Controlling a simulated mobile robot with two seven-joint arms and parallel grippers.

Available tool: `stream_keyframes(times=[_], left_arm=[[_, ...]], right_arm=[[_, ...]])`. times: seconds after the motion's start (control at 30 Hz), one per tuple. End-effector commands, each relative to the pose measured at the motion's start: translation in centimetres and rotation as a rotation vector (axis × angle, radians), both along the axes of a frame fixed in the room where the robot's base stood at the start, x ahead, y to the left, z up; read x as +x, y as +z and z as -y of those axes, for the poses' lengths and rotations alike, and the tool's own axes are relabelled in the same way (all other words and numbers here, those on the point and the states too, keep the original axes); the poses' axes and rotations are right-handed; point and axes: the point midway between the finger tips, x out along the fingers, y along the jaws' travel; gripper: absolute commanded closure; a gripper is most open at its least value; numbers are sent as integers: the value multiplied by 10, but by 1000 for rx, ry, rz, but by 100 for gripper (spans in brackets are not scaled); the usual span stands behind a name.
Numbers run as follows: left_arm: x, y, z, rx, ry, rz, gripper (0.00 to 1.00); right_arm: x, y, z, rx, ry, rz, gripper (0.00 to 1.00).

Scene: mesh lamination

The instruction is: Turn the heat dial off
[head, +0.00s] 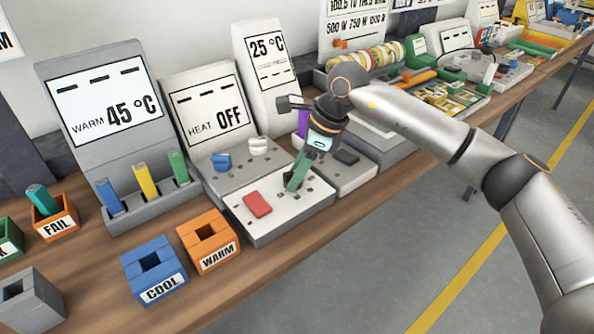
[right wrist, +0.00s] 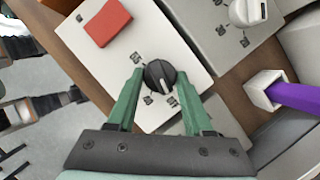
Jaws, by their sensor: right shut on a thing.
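In the right wrist view a round black dial (right wrist: 159,76) with a white pointer mark sits on a white panel (right wrist: 148,40). My right gripper (right wrist: 159,78) has its green fingers at both sides of this dial, shut on it. In the head view my right gripper (head: 295,184) reaches down to the same white panel (head: 290,222) and hides the dial. A display (head: 212,112) behind reads "HEAT OFF". My left gripper is not in view.
A red block (head: 257,205) is on the white panel. Behind it are a blue knob (head: 221,162) and a white knob (head: 258,146). The COOL box (head: 165,290) and WARM box (head: 222,258) stand in front. A purple piece (right wrist: 293,97) stands in a white holder to the right.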

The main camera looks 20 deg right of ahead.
Motion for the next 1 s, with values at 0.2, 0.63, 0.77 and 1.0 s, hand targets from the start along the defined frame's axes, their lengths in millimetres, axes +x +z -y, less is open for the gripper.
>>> stream_keyframes(times=[0.2, 0.63, 0.77, 1.0], left_arm=[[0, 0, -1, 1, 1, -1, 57], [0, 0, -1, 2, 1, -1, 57], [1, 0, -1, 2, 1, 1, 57], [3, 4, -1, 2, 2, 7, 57]], right_arm=[[0, 0, 0, -2, 1, -1, 34], [0, 2, 1, 0, 0, 1, 19], [-1, 16, 6, 0, -2, 4, 19], [-10, 64, 24, 0, -2, 6, 19]])
